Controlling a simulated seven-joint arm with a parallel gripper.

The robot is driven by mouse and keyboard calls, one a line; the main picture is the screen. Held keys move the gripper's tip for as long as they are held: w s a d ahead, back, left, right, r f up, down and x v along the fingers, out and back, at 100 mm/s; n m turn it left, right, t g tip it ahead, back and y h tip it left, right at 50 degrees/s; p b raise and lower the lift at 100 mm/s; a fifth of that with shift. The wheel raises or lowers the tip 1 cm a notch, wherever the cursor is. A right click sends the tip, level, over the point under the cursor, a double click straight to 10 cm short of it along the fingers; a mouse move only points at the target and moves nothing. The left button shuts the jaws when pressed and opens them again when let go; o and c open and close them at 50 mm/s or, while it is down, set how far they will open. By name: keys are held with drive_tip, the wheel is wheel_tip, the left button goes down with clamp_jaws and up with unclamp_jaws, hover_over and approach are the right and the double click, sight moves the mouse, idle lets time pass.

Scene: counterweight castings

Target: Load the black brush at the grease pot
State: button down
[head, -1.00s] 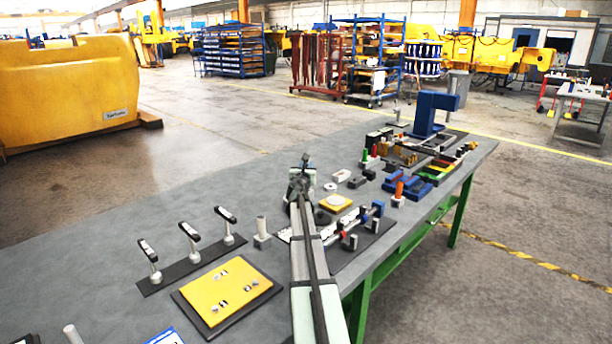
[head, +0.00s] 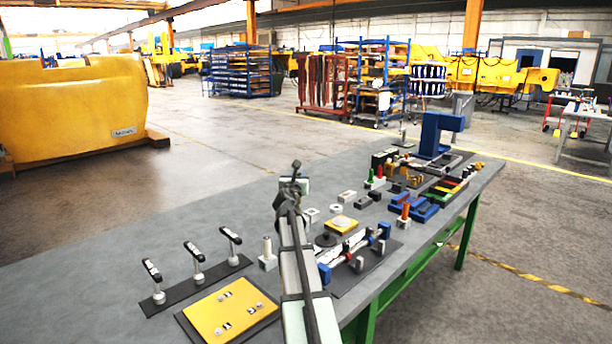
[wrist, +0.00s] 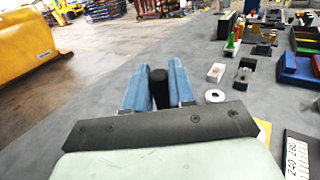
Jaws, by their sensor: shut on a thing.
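My gripper (head: 290,190) is in the air above the middle of the grey table in the head view. In the wrist view its two blue fingers (wrist: 152,92) are shut on a black, upright, round-topped piece, apparently the black brush (wrist: 158,88). The brush's lower part is hidden by my wrist plate. In the head view a small dark round thing (head: 325,240) sits to the right of my arm, beside a yellow-topped pad (head: 342,225). I cannot tell whether it is the grease pot.
A white ring (wrist: 215,96) and a pale block (wrist: 216,73) lie right of the fingers. A rack with three black-handled tools (head: 195,272) and a yellow plate (head: 230,310) are at front left. Blue trays (head: 412,207) stand right. The table's far left is bare.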

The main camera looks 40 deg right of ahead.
drive_tip(key=shift+a+f, duration=0.1)
drive_tip(key=shift+f, duration=2.75)
drive_tip(key=shift+f, duration=0.55)
drive_tip(key=shift+r, duration=3.5)
